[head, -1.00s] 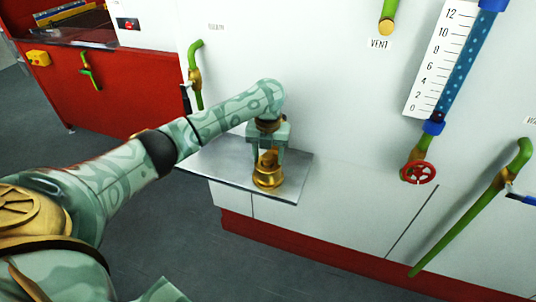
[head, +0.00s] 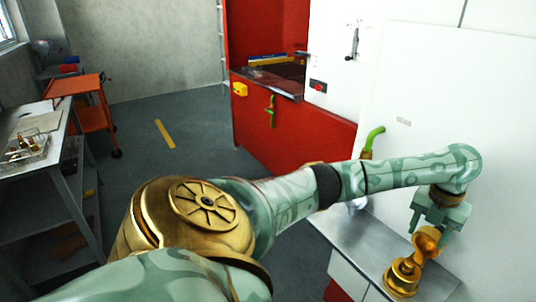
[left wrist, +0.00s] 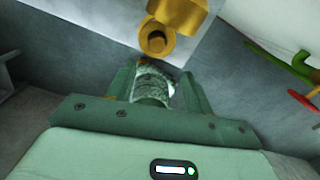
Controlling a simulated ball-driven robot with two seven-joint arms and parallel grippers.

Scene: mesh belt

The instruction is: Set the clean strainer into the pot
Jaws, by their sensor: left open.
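A brass fitting with a round base (head: 403,276) and a bent upper part (head: 427,240) stands on the metal shelf; I take it for the pot. My right gripper is out of view.
The metal shelf (head: 352,238) juts from the white wall, with a small pale object (head: 356,203) partly behind my arm. A wire basket (head: 24,150) with small items sits on the left bench. An orange cart (head: 88,105) stands behind it. The floor between is open.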

